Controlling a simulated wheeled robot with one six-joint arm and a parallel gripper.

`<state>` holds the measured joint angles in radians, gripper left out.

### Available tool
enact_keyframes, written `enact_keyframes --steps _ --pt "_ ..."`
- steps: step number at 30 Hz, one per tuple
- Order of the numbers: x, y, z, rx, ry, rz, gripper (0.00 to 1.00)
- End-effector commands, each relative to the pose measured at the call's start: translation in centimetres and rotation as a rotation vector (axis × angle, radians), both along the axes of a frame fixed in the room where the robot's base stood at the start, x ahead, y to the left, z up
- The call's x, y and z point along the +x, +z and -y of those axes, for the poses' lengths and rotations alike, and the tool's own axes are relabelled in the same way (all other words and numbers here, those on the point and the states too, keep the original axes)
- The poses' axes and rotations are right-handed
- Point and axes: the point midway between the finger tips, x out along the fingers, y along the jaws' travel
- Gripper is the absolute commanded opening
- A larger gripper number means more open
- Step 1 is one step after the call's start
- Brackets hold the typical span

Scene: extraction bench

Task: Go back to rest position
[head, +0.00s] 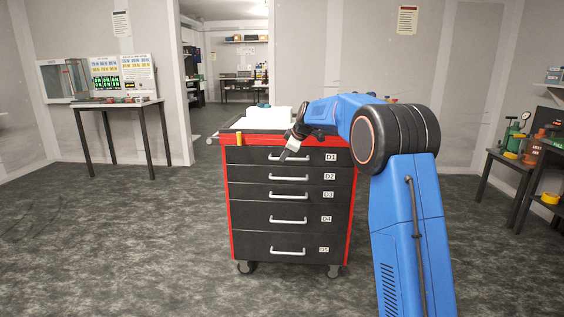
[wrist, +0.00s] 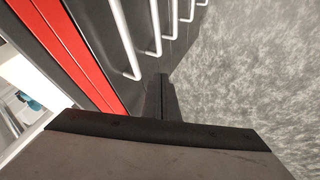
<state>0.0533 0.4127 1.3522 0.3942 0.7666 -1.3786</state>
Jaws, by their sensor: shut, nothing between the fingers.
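My gripper (head: 284,156) is in front of the top of a red and black tool cabinet (head: 289,245) in the head view, close to the handle of drawer D1 (head: 316,157). In the wrist view, the fingers of my gripper (wrist: 161,80) are together with nothing between them. They appear beside the row of drawer handles (wrist: 124,40); whether they touch the cabinet I cannot tell. All the drawers look closed. My blue arm reaches in from the right and covers the cabinet's upper right corner.
A white item (head: 262,118) lies on the cabinet top. A side table (head: 120,104) with small parts stands at the left wall. A dark table (head: 510,165) with tools stands at the right. The grey floor (head: 120,250) in front is clear. A doorway opens behind the cabinet.

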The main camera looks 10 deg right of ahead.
Motion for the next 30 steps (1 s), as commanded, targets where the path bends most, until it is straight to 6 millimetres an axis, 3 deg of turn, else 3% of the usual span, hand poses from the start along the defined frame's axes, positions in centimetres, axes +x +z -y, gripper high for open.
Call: enact_keyframes --steps 6,13,16,20,30 --pt "-1.9 2.4 0.8 0.0 -0.001 -0.001 0.0" --pt "-3.2 3.6 1.1 0.002 -0.005 -0.004 0.0" --pt "-4.9 4.2 0.9 0.012 -0.026 -0.016 0.0" --pt "-9.0 5.3 0.6 0.039 -0.078 -0.045 0.0" --pt "-22.0 6.7 0.0 0.116 -0.254 -0.138 0.0"
